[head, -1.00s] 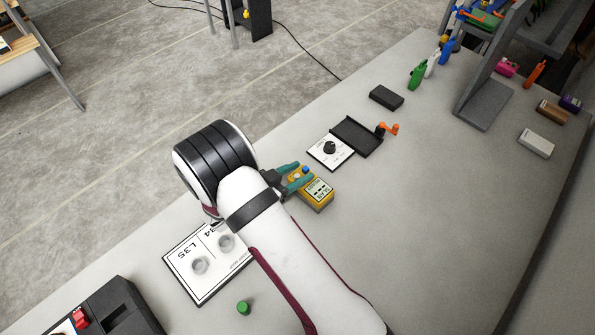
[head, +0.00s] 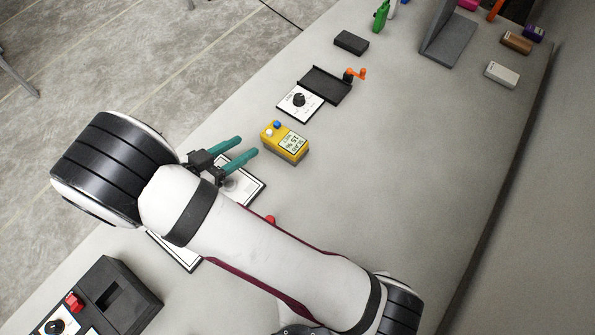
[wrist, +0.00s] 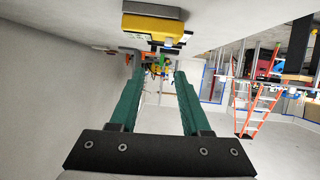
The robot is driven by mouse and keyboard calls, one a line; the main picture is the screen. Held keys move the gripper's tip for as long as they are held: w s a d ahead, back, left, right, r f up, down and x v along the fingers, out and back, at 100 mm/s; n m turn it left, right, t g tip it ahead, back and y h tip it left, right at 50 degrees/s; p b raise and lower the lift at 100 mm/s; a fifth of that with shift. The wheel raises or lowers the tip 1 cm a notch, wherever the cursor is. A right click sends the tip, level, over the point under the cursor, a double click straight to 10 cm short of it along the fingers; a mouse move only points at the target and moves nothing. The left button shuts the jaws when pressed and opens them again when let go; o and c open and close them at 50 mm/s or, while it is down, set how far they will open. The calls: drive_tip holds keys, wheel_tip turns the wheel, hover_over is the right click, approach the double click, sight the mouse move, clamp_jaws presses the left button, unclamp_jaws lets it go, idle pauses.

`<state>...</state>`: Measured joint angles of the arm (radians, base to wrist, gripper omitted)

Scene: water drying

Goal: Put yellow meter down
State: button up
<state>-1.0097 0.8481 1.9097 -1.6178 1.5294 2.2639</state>
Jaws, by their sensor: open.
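The yellow meter (head: 285,143) rests on the grey table in the head view, with a small display and a blue and a white knob on top. It also shows at the top of the wrist view (wrist: 152,22). My gripper (head: 248,148) has two green fingers, spread apart and empty. In the head view the fingertips point toward the meter from its left, with a gap between them and it. In the wrist view the open fingers (wrist: 154,82) have nothing between them.
A white panel with a black dial (head: 299,101) and a black tray (head: 326,85) with an orange crank (head: 354,75) lie beyond the meter. A white board (head: 245,185) is partly under my arm. A black box (head: 118,295) stands front left.

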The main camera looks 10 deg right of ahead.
drive_tip(key=s+d+r+g+y, duration=0.1)
drive_tip(key=s+d+r+g, duration=0.4)
drive_tip(key=d, duration=0.3)
drive_tip(key=s+d+r+g+y, duration=0.1)
drive_tip(key=s+d+r+g, duration=0.35)
drive_tip(key=d, duration=0.35)
drive_tip(key=s+a+r+n+y, duration=0.1)
drive_tip(key=s+y, duration=0.3)
drive_tip(key=s, duration=0.2)
drive_tip(key=s+a+r+n+y, duration=0.1)
drive_tip(key=s+n+y, duration=0.1)
drive_tip(key=s+y, duration=0.3)
drive_tip(key=shift+s+a+r, duration=0.3)
drive_tip(key=shift+s+a, duration=0.05)
